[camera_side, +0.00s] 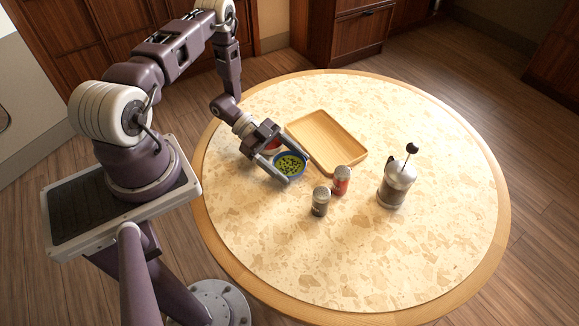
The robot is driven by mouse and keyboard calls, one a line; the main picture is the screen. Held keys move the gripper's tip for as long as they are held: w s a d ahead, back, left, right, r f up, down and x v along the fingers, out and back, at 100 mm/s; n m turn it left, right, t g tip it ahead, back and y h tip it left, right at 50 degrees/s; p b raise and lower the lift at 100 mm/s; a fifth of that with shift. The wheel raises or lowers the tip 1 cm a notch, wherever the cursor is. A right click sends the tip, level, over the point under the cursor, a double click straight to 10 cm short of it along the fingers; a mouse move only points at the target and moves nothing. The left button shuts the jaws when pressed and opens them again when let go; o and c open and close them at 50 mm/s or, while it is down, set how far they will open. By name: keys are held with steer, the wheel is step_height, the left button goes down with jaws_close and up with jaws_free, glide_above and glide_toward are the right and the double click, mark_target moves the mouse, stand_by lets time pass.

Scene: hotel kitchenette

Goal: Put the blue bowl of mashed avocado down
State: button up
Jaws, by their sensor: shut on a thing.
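The blue bowl of mashed avocado (289,165) is a small blue-rimmed bowl with green, dark-flecked contents. It is at the left part of the round table. My gripper (288,166) comes in from the upper left and is shut on the bowl, with a finger showing along its near left side. The far finger runs behind the bowl's upper edge. The bowl looks about level. I cannot tell whether its base touches the table or hangs just above it.
A wooden tray (327,142) lies empty behind the blue bowl. A red-filled shaker (341,181), a dark shaker (320,201) and a French press (396,184) stand to the right. The table (370,265) is clear in front.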

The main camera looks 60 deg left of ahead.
mark_target(293, 163)
step_height(293, 163, up, 10)
steer(key=w, duration=0.1)
steer(key=w+a+n+t+y, duration=0.3)
steer(key=w+a+n+t, duration=0.1)
steer(key=w, duration=0.9)
steer(key=f, duration=0.3)
steer(key=w+f, duration=0.1)
steer(key=f, duration=0.4)
steer(key=shift+w+f, duration=0.15)
steer(key=shift+f, duration=0.4)
steer(key=shift+f, duration=0.15)
steer(key=o, duration=1.7)
steer(key=shift+c, duration=0.2)
